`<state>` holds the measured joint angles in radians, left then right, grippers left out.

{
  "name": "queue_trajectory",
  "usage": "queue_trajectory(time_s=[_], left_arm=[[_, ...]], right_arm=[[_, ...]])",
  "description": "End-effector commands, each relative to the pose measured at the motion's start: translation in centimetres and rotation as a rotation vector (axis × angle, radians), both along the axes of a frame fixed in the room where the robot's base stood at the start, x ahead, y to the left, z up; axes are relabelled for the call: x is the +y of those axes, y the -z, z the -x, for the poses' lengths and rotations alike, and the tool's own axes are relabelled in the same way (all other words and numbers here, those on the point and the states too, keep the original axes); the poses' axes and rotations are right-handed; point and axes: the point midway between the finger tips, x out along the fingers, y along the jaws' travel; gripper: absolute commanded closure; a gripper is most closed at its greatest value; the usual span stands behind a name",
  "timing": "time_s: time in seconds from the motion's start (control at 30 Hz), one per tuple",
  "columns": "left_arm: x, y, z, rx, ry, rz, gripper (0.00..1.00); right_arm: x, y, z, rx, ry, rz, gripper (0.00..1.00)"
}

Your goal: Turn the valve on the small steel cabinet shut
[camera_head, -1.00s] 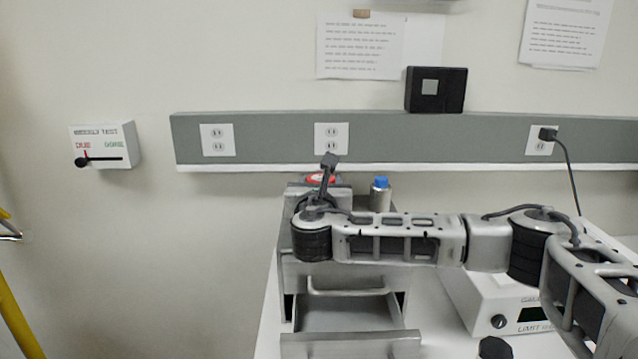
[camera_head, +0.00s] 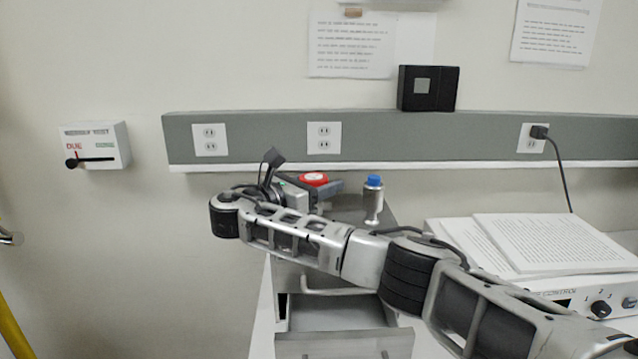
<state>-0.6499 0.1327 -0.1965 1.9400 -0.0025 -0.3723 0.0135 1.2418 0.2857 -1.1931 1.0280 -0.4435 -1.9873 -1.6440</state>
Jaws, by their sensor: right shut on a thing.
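The small steel cabinet (camera_head: 345,283) stands below the grey wall rail, its lower drawer (camera_head: 340,318) pulled open. A red round valve knob (camera_head: 314,178) with a pale mark shows above its top at the left. My right gripper (camera_head: 322,189) reaches in from the left of the knob and is shut on it. The fingers and my wrist hide the valve's lower part, and I cannot tell its exact turn. My right arm crosses in front of the cabinet. My left gripper is out of view.
A steel bottle with a blue cap (camera_head: 373,199) stands on the cabinet, right of the knob. Papers (camera_head: 540,243) lie on a white control box (camera_head: 585,300) at the right. A white lever box (camera_head: 94,146) hangs on the left wall. A yellow pole (camera_head: 14,330) stands at the far left.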

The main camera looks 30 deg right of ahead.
Motion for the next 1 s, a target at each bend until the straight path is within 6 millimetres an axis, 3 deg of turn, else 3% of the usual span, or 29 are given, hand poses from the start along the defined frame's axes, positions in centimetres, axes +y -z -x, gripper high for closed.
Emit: queue_trajectory(time_s=[0.67,0.7,0.73,1.0], left_arm=[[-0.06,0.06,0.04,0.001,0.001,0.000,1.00],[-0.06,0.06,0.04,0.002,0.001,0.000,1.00],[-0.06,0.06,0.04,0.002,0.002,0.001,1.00],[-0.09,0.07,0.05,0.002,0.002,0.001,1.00]], right_arm=[[-0.04,0.09,0.12,0.002,0.060,0.002,0.74],[-0.05,0.08,0.12,0.002,0.060,0.002,0.41],[-0.05,0.08,0.12,0.002,0.060,0.002,0.32],[-0.03,0.02,0.09,0.000,0.059,0.000,0.30]])
